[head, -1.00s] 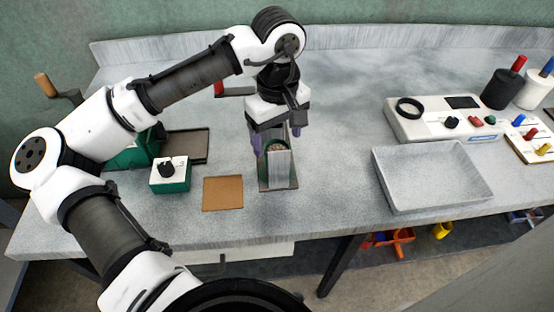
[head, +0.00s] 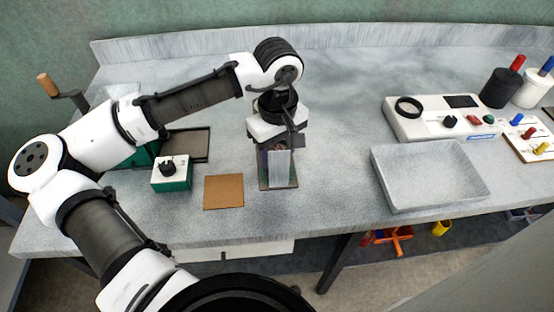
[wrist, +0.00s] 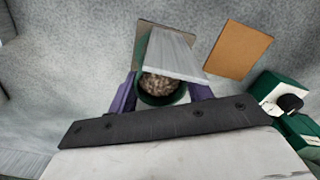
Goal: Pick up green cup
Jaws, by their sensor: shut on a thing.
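The green cup (wrist: 142,97) holds brownish grain (wrist: 160,85) and sits between the two purple fingers of my gripper (wrist: 159,93) in the wrist view. My gripper is shut on it, with a finger on each side. A pale grey upright panel (wrist: 172,55) stands right beside the cup and partly covers it in the wrist view. In the head view this panel (head: 279,168) stands in front and hides most of the cup. Both are over a small dark base plate (head: 275,187) on the bench.
A brown square mat (head: 223,192) lies left of the panel. A green and white box with a black knob (head: 171,173) stands further left. A shallow grey tray (head: 430,205) and a white control panel (head: 430,128) are at right. The bench between is clear.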

